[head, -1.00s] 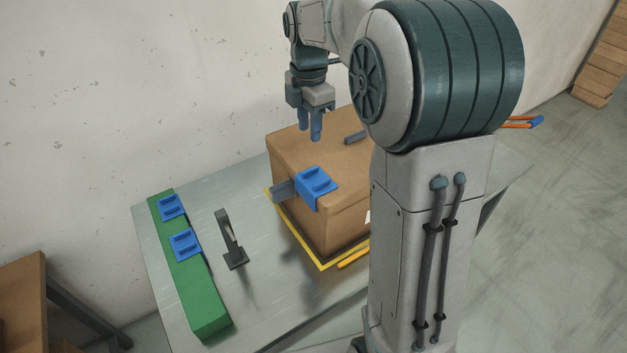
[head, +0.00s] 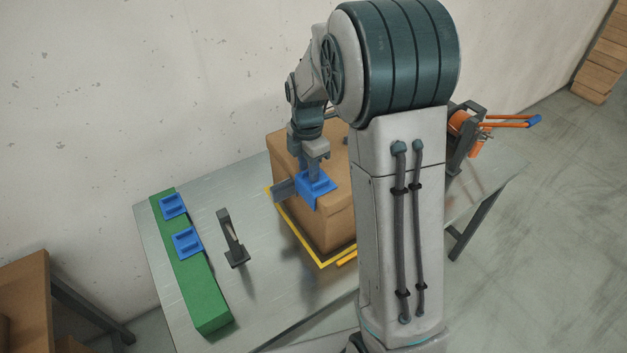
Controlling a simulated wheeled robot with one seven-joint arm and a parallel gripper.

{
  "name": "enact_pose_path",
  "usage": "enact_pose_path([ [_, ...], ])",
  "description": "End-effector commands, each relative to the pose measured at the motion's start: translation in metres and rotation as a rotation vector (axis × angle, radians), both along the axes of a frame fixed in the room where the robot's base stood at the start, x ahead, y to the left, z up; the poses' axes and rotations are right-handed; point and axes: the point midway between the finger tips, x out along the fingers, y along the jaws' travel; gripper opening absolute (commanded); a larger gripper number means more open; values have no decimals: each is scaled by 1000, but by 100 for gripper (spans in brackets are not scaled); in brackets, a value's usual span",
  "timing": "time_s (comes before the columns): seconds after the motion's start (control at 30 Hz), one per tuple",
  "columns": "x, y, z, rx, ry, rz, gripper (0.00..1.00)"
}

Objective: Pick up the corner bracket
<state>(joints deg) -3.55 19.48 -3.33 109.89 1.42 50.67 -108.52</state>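A blue corner bracket (head: 318,186) sits on the near left top edge of the brown carton (head: 328,228), partly hidden by my gripper. Two more blue corner brackets, a far one (head: 172,206) and a nearer one (head: 187,242), rest on the green bar (head: 206,308) at the left of the table. My gripper (head: 308,172) points down at the bracket on the carton, its fingers at or just above it. Whether they touch it, and how wide they are apart, I cannot tell.
A grey piece (head: 284,189) juts from the carton's left side beside the bracket. A dark upright stand (head: 232,240) is between bar and carton. A yellow outline (head: 291,233) borders the carton's base. An orange-handled tool (head: 465,125) is at the right.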

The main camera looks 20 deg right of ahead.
Motion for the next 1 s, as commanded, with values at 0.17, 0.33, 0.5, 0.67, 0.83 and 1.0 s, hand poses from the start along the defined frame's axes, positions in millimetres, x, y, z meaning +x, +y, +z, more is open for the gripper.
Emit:
enact_pose_path([
  [0.17, 0, 0, 0, 0, 0, 0, 19],
  [0.33, 0, 0, 0, 0, 0, 0, 0],
  [0.5, 0, 0, 0, 0, 0, 0, 0],
  [0.67, 1, 0, 7, 0, -4, -1, 0],
  [0.83, 1, 0, 37, 1, -6, -1, 0],
  [1.0, 1, 0, 71, 0, -5, -1, 0],
])
